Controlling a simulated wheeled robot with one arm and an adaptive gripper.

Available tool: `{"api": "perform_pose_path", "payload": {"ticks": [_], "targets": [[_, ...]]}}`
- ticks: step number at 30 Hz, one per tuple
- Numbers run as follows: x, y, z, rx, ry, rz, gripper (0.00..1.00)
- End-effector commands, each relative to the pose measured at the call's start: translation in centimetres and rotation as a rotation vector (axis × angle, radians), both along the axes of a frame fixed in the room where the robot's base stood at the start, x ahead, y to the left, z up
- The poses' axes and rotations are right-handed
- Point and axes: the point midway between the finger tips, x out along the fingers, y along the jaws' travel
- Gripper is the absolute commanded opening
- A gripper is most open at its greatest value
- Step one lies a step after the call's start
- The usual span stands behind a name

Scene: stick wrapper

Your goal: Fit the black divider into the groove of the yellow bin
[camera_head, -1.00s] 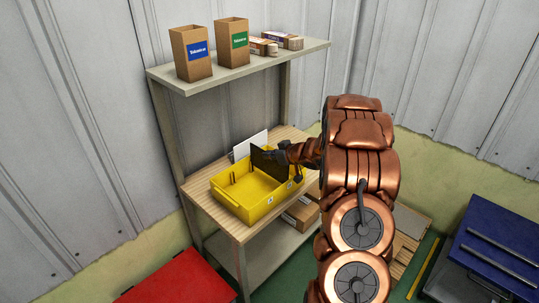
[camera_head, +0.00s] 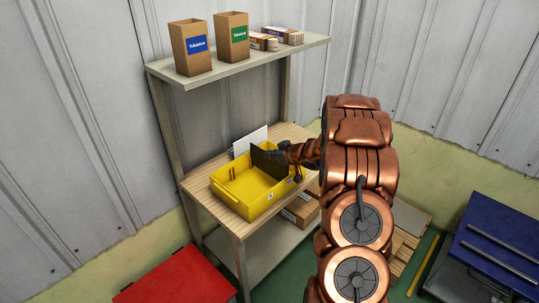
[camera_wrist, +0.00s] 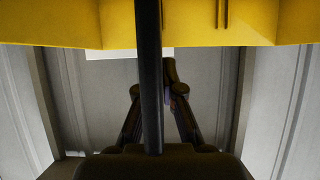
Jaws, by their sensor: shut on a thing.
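The yellow bin (camera_head: 243,203) sits on the wooden top of a shelf unit, with dark upright groove ribs inside its left wall. The black divider (camera_head: 268,163) stands upright at the bin's right part, its lower portion within the bin's outline. My gripper (camera_head: 286,157) is shut on the divider at its upper right edge. In the wrist view the divider (camera_wrist: 150,75) shows edge-on as a dark vertical strip, my gripper (camera_wrist: 168,85) behind it, and the yellow bin (camera_wrist: 60,22) across the top. Whether the divider sits in the groove cannot be told.
A white panel (camera_head: 249,141) stands behind the bin. Two cartons, one blue-labelled (camera_head: 191,47) and one green-labelled (camera_head: 231,37), and small boxes stand on the upper shelf (camera_head: 240,66). Bare wood (camera_head: 205,203) shows left of the bin. Cardboard boxes (camera_head: 301,210) lie below.

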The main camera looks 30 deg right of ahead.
Motion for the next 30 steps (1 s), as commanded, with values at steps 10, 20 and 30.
{"api": "perform_pose_path", "payload": {"ticks": [10, 20, 30], "targets": [[0.0, 0.0, -0.8, 0.000, 0.000, 0.000, 0.00], [0.0, 0.0, -1.4, 0.001, 0.000, 0.000, 0.00], [0.0, 0.0, -2.1, 0.001, 0.000, 0.000, 0.00]]}}
